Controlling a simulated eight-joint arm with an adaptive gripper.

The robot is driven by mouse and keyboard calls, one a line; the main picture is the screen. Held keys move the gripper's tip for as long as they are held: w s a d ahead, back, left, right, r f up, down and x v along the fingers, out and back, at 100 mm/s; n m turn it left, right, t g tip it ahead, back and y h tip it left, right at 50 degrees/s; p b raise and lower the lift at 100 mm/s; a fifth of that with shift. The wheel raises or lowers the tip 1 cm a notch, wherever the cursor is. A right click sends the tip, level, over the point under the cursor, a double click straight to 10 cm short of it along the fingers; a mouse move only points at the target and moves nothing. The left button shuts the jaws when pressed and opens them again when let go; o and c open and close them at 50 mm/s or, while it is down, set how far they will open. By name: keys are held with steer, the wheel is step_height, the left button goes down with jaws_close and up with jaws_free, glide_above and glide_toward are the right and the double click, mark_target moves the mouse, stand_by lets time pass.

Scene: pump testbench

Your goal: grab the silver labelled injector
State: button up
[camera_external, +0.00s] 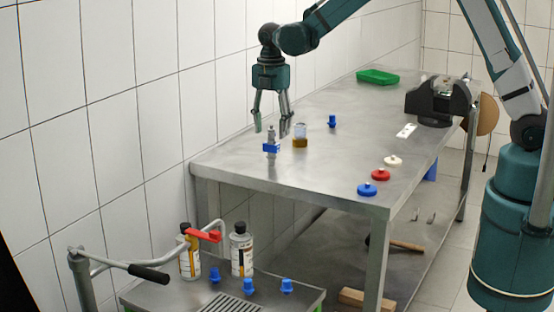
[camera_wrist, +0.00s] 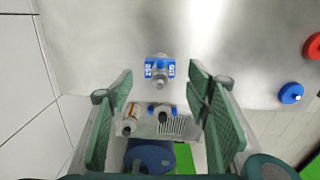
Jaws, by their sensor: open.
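The silver injector (camera_external: 271,135) with a blue band stands upright near the left edge of the steel table. In the wrist view, the injector (camera_wrist: 159,69) shows white lettering on its blue band and lies just beyond the fingertips, roughly centred between them. My gripper (camera_external: 271,126) points down right above it, fingers spread and empty. In the wrist view, the open fingers of my gripper (camera_wrist: 160,85) stand to its left and right. I cannot tell whether the fingertips have reached its height.
A clear-and-amber jar (camera_external: 300,136) stands close right of the injector. A small blue part (camera_external: 332,121), a green tray (camera_external: 378,77) and a black fixture (camera_external: 437,102) are farther back. Blue (camera_external: 367,190), red (camera_external: 380,174) and white (camera_external: 393,160) knobs lie near the front edge. The tabletop centre is clear.

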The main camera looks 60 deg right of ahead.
mark_target(272, 140)
steer(key=shift+f, duration=0.15)
steer(key=shift+d+f, duration=0.1)
steer(key=shift+f, duration=2.35)
steer(key=c, duration=1.2)
